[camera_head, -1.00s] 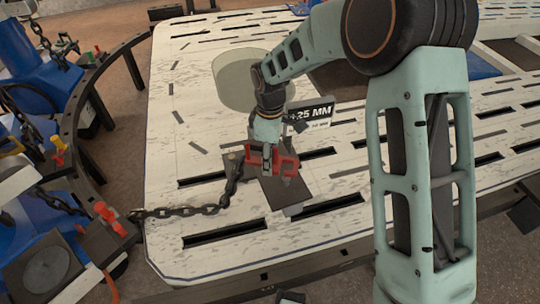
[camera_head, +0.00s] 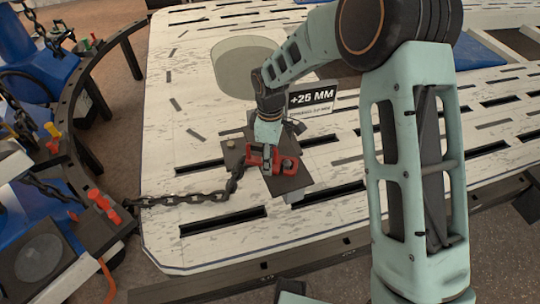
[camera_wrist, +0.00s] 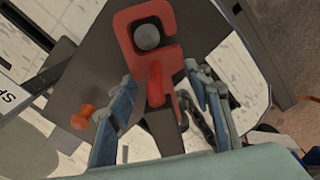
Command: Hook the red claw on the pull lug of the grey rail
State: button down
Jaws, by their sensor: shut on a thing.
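The red claw (camera_wrist: 128,45) is C-shaped. In the wrist view its jaw surrounds a round grey pull lug (camera_wrist: 147,37), with its mouth toward the right. My gripper (camera_wrist: 163,85) is shut on the claw's shank, one finger on each side. In the head view the claw (camera_head: 256,157) sits under my gripper (camera_head: 266,147), over a dark grey plate (camera_head: 292,183) that seems to be part of the grey rail. Whether the claw bears against the lug cannot be told. A dark chain (camera_head: 190,199) runs left from the claw.
The chain crosses the pale slotted bench (camera_head: 200,150) to a red fitting (camera_head: 103,205) at the left edge. An orange knob (camera_wrist: 83,117) stands on the plate beside my gripper. A "+25 MM" sign (camera_head: 312,97) stands behind. Blue equipment (camera_head: 45,75) is at the left.

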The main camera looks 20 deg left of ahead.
jog(key=shift+f, duration=0.1)
jog(key=c, duration=1)
grip_release()
jog(key=shift+c, duration=0.2)
jog(key=shift+o, duration=0.5)
notch_tip(320, 180, up, 12)
jog(key=shift+r, duration=0.1)
